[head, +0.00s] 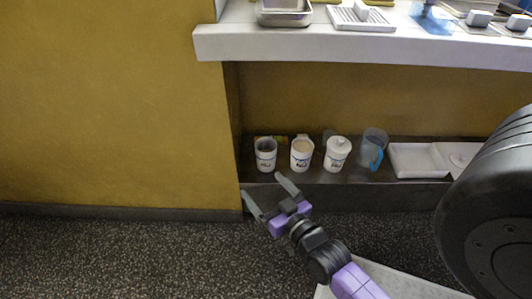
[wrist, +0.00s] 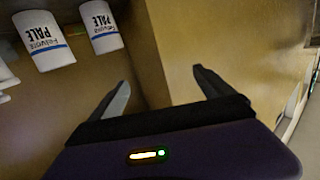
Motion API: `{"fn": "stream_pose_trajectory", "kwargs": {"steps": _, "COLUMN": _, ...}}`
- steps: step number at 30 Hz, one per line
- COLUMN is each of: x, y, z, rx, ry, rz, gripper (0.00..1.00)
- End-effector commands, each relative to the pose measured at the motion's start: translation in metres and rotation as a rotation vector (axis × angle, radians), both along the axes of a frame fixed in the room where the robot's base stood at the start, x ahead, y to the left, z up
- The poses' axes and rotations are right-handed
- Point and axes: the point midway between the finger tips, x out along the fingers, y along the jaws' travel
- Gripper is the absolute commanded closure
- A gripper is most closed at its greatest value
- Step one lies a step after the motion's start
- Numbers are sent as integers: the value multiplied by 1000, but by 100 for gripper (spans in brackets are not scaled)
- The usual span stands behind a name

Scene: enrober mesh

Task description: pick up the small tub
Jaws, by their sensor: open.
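Three white tubs with blue print stand upright in a row on the low shelf: a left tub (head: 265,160), a middle tub (head: 301,160) and a right tub (head: 338,160) with a lid. The left one looks slightly smaller, but I cannot tell for sure which is the small tub. In the wrist view, two tubs labelled PALE appear upside down, one nearer the corner (wrist: 103,42) and one farther left (wrist: 46,58). My gripper (head: 262,185) is open and empty, low in front of the shelf's left end. Its fingers (wrist: 161,77) point at the wall corner, beside the tubs.
A clear jug (head: 374,147) with a blue handle and a white tray (head: 414,160) stand right of the tubs. A white counter (head: 300,45) overhangs the shelf. A yellow wall (head: 110,110) closes the left side. The speckled floor (head: 120,255) is clear at left.

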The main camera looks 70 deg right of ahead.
Motion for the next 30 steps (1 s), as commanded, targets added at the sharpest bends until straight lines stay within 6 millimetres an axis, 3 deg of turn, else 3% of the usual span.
{"fn": "stream_pose_trajectory", "kwargs": {"steps": 1, "x": 9, "y": -28, "z": -1, "rx": 3, "ry": -2, "rz": -48, "gripper": 8}}
{"fn": "stream_pose_trajectory", "kwargs": {"steps": 6, "x": 25, "y": -112, "z": -25, "rx": 37, "ry": 28, "rz": -176, "gripper": 8}}
{"fn": "stream_pose_trajectory", "kwargs": {"steps": 9, "x": 31, "y": -153, "z": -43, "rx": 65, "ry": 56, "rz": -226, "gripper": 8}}
{"fn": "stream_pose_trajectory", "kwargs": {"steps": 12, "x": 35, "y": -175, "z": -68, "rx": 102, "ry": 98, "rz": -242, "gripper": 8}}
{"fn": "stream_pose_trajectory", "kwargs": {"steps": 17, "x": 32, "y": -165, "z": -115, "rx": 151, "ry": 190, "rz": -213, "gripper": 8}}
{"fn": "stream_pose_trajectory", "kwargs": {"steps": 30, "x": 57, "y": -186, "z": -126, "rx": 128, "ry": 215, "rz": -199, "gripper": 8}}
